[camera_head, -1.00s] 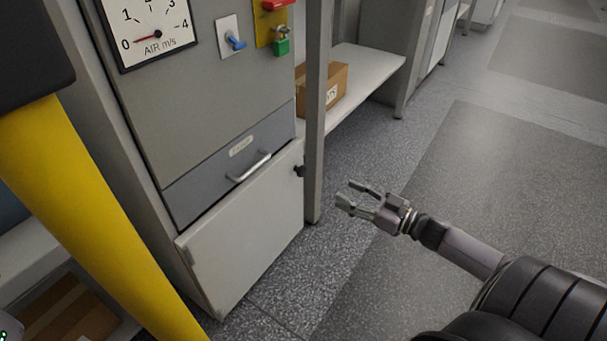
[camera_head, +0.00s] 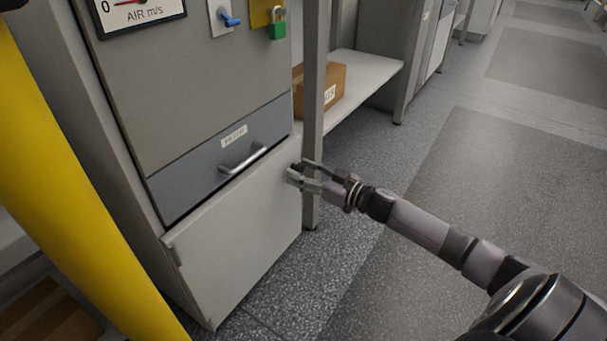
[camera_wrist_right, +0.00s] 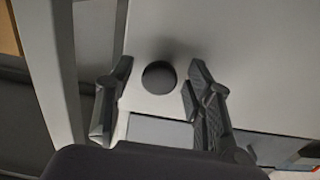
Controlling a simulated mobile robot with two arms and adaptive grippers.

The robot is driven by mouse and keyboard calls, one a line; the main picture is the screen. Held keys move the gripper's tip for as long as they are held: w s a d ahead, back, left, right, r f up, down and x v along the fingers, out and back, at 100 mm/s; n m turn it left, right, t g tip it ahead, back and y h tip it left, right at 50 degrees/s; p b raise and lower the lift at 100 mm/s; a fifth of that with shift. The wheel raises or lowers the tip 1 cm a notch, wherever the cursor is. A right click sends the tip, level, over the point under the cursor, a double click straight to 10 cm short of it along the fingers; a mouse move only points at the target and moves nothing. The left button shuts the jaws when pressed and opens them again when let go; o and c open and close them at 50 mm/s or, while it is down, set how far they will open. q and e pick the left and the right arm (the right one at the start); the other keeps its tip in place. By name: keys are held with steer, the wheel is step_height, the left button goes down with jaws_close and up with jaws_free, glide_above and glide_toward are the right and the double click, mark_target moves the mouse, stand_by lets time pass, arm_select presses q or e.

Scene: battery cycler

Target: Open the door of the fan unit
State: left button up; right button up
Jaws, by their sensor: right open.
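The fan unit is a tall grey cabinet. Its light grey lower door (camera_head: 235,240) looks shut, with a hinge-like piece at its left edge. A dark round knob (camera_wrist_right: 158,77) sits near the door's upper right corner; in the head view my fingers largely cover it. My right gripper (camera_head: 297,174) is at that corner, open. In the right wrist view the gripper (camera_wrist_right: 152,95) has one finger on each side of the knob, with a gap showing on both sides. I cannot tell how deep the knob sits between the fingers. My left gripper is not in view.
Above the door is a blue-grey drawer (camera_head: 220,165) with a bar handle (camera_head: 243,160). A grey post (camera_head: 315,110) stands close right of the door. A shelf with a cardboard box (camera_head: 322,85) is behind it. A yellow column (camera_head: 60,190) fills the left. Floor at right is open.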

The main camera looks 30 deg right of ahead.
steer(key=shift+c, duration=0.4)
jaws_close()
stand_by(0.5)
